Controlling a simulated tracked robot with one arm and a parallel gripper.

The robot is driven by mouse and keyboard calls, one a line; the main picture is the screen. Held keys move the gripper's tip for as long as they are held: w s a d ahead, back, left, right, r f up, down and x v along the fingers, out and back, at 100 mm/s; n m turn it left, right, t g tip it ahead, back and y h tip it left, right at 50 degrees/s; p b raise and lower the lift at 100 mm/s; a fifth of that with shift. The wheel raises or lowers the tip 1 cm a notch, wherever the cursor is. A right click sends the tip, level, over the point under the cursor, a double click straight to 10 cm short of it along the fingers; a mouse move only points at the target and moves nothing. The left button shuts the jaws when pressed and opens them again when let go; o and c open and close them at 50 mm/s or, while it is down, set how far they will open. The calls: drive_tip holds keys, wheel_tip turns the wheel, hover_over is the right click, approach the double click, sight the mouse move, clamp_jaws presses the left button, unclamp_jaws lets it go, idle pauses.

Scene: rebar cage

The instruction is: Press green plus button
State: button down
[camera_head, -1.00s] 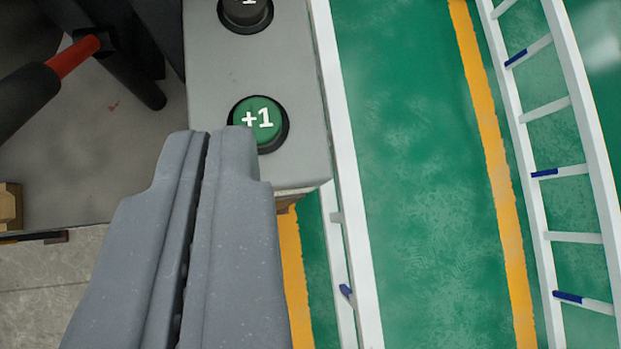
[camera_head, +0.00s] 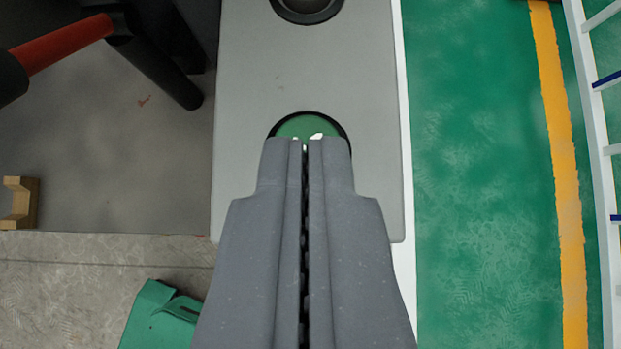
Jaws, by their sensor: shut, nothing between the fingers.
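The green plus button (camera_head: 299,125) sits in a black ring on a grey control box (camera_head: 305,75). Only its upper part shows; my gripper (camera_head: 306,142) covers the lower part and most of its white marking. My gripper is shut and empty, its tips overlapping the button in the picture. I cannot tell whether the tips touch it.
A dark round button (camera_head: 307,5) is cut off at the top of the box. A black and red handle (camera_head: 60,45) is at upper left. A green object (camera_head: 165,315) lies on the floor at lower left. A white ladder-like frame (camera_head: 590,110) stands at right.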

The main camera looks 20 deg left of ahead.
sight(305, 126)
drive_tip(key=f, duration=0.1)
drive_tip(key=w+f, duration=0.1)
drive_tip(key=f, duration=0.1)
drive_tip(key=w+a+f, duration=0.1)
drive_tip(key=f, duration=0.1)
drive_tip(key=shift+w+b, duration=0.2)
drive_tip(key=shift+b, duration=0.15)
drive_tip(key=shift+f, duration=0.8)
